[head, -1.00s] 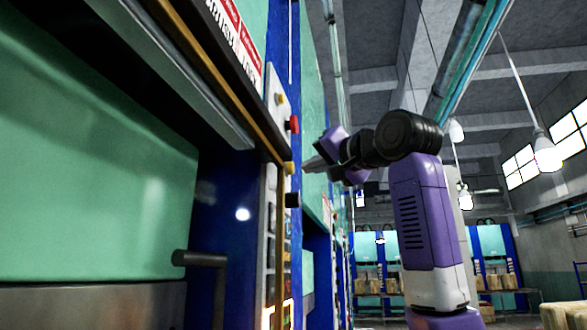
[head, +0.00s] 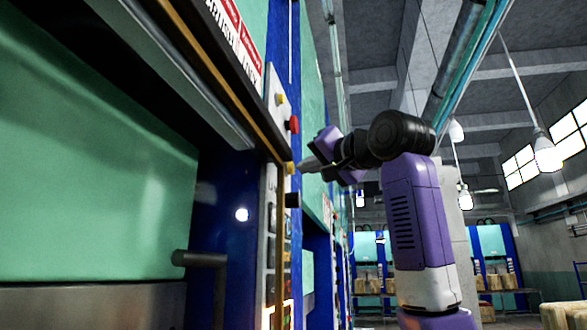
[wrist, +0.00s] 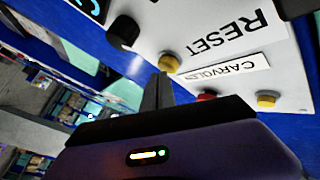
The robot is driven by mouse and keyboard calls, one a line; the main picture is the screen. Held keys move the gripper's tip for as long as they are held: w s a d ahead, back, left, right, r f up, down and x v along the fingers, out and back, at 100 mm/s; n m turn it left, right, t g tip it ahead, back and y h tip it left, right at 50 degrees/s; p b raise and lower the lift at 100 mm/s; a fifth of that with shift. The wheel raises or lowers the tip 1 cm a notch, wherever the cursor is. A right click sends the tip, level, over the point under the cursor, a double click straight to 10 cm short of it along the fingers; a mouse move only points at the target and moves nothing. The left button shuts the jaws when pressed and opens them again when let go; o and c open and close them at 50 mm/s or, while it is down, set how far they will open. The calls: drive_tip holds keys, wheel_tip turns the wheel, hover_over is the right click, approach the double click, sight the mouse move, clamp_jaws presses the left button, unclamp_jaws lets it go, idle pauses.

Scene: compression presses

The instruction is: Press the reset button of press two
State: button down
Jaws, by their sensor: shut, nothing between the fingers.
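The press's control panel shows edge-on in the head view and close up in the wrist view. A yellow button (wrist: 169,62) sits beside the printed word RESET (wrist: 222,36); it appears in the head view as a small yellow button (head: 291,168). My gripper (head: 300,167) is shut and empty, its fingertips pointing left at that button. In the wrist view the shut fingers (wrist: 159,80) end just below the button. I cannot tell whether the tip touches it. No press number is readable.
A black knob (wrist: 123,32) lies on one side of the yellow button. A red button (wrist: 207,96) and another yellow button (wrist: 267,99) lie on the other, past a CARVOLD label (wrist: 235,70). A dark handle (head: 200,259) juts out at lower left.

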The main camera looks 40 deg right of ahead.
drive_tip(key=shift+w+a, duration=0.25)
drive_tip(key=shift+w, duration=0.1)
idle(0.5)
drive_tip(key=shift+s, duration=0.1)
drive_tip(key=shift+s+d, duration=0.55)
drive_tip(key=shift+s, duration=0.1)
drive_tip(key=shift+d, duration=0.1)
drive_tip(key=s+d, duration=0.1)
drive_tip(key=s, duration=0.1)
drive_tip(key=s+d+b, duration=0.1)
drive_tip(key=s+d, duration=0.1)
idle(0.6)
idle(0.7)
